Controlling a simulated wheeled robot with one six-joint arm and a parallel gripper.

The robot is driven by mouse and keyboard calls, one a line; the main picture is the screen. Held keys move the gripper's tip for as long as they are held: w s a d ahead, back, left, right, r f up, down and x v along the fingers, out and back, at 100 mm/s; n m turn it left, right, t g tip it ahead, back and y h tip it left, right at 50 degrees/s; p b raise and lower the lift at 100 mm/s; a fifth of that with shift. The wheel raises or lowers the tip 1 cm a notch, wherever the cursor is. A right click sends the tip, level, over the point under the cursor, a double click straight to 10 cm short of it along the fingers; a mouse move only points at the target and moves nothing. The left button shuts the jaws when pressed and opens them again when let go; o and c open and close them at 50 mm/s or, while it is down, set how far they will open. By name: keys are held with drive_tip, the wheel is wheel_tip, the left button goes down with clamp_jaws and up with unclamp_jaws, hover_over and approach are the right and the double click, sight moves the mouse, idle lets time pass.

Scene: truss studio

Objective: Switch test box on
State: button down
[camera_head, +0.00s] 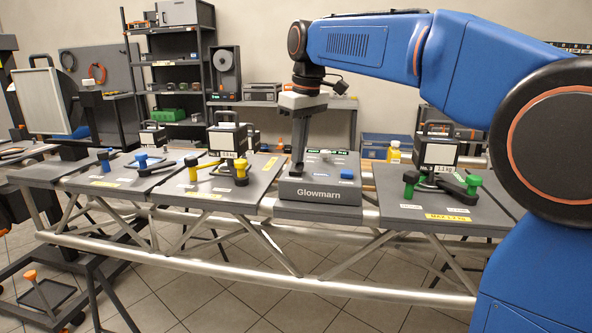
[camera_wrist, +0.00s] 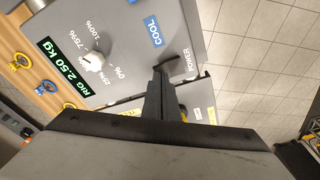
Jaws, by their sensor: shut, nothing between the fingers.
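The grey test box marked Glowmarn (camera_head: 318,194) stands on the truss, in the middle of the head view. In the wrist view its panel (camera_wrist: 120,25) carries a white knob (camera_wrist: 93,61) with percent marks, a green display reading RIG 2.50 kg (camera_wrist: 67,75), a blue COOL label (camera_wrist: 154,32) and the word POWER. My gripper (camera_head: 298,172) points down at the left part of the panel. In the wrist view my gripper (camera_wrist: 166,68) is shut and empty, its tips beside the word POWER. The fingers hide the spot there, so I cannot tell the switch's state or whether they touch it.
Dark plates with yellow clamp knobs (camera_head: 239,167) and green knobs (camera_head: 410,178) flank the box, bearing weight boxes with handles. A yellow bottle (camera_head: 393,152) stands behind, to the right. The truss tube (camera_head: 270,278) runs along the front, with open tiled floor below.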

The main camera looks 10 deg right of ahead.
drive_tip(key=shift+f, duration=0.3)
wheel_tip(320, 180, up, 7)
idle(1.2)
